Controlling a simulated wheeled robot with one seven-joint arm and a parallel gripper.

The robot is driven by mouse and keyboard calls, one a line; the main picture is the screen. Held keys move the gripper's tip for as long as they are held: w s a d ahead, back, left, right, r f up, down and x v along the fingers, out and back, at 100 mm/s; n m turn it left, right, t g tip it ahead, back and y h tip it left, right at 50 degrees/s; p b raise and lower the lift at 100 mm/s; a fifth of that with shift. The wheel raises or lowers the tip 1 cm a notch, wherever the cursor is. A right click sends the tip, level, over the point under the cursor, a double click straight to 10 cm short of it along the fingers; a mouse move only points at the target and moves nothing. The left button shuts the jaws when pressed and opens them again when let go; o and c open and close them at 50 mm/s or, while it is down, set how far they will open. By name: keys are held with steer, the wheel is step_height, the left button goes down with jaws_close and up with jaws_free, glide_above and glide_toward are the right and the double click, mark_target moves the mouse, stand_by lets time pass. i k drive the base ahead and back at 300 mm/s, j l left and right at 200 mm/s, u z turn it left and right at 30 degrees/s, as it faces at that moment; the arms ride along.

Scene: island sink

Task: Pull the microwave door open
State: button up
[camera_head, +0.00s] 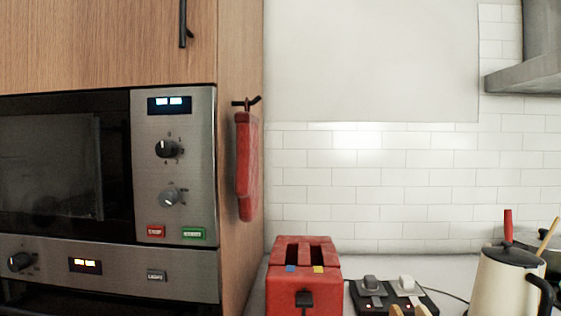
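The microwave (173,220) is built into a wooden cabinet at the left, with a steel control panel on its right side. Its dark glass door (65,170) fills the left part and is cut off by the picture's left edge. The door looks shut, flush with the panel. No door handle shows on the visible part. The panel has a lit display, two knobs, a red button (156,231) and a green button (194,233). My gripper is not recognisable in this view.
Below is an oven panel (125,270). A red mitt (246,165) hangs on the cabinet's side. On the counter stand a red toaster (304,280), a dark switch block (385,295) and a cream kettle (508,280). Two small tan tips at the bottom edge are unclear.

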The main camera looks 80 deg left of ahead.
mark_target(115, 219)
steer(key=u, duration=3.6)
